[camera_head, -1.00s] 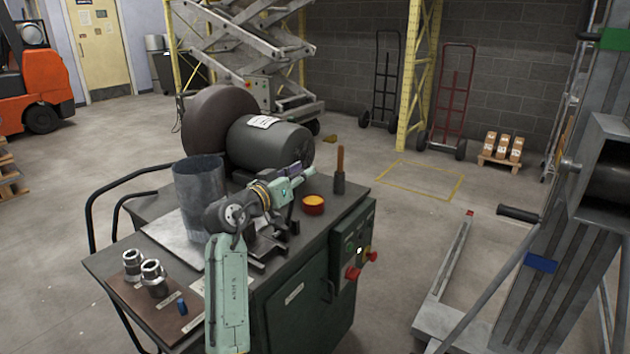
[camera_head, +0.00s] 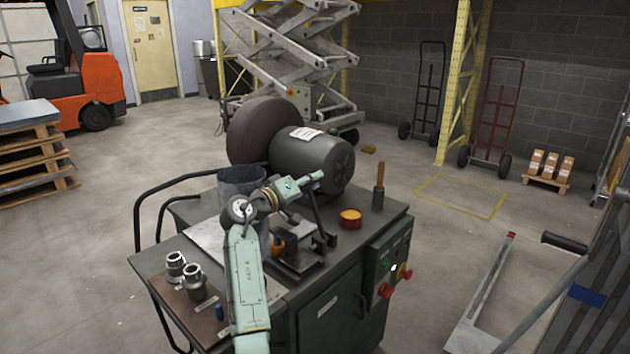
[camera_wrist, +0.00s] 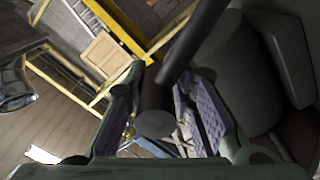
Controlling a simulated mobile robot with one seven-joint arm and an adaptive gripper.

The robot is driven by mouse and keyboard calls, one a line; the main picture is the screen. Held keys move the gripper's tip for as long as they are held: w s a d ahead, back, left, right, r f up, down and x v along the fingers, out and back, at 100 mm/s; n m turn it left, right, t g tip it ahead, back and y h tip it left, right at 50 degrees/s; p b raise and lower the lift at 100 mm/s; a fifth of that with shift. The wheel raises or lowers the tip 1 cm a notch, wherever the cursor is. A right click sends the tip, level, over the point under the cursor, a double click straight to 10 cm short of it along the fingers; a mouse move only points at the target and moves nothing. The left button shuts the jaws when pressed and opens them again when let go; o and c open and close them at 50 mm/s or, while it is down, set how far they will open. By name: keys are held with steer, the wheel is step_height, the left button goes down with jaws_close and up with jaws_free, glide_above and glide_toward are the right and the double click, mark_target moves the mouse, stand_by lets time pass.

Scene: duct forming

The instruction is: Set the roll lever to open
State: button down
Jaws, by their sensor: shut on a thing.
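My gripper (camera_head: 314,180) reaches over a small dark bench machine (camera_head: 300,258) on a green cabinet. In the wrist view my gripper (camera_wrist: 165,112) has its ridged pads on both sides of a black cylindrical grip (camera_wrist: 155,122), whose round end faces the camera. I take this grip for the handle of the roll lever. In the head view a thin dark bar (camera_head: 318,212) rises from the machine to just under my gripper. The lever's lower end and any open mark cannot be made out.
A grey sheet-metal cylinder (camera_head: 240,182) stands behind my arm. A wooden-handled tool (camera_head: 378,190) and a red pot (camera_head: 350,217) stand right of the machine. A large dark motor (camera_head: 315,160) is behind. Two metal fittings (camera_head: 194,280) stand at front left.

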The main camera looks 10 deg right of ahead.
steer(key=shift+d+f, duration=0.1)
steer(key=shift+f, duration=0.1)
steer(key=c, duration=1.4)
jaws_free()
steer(key=shift+r, duration=0.1)
steer(key=shift+c, duration=0.2)
steer(key=v, duration=1.2)
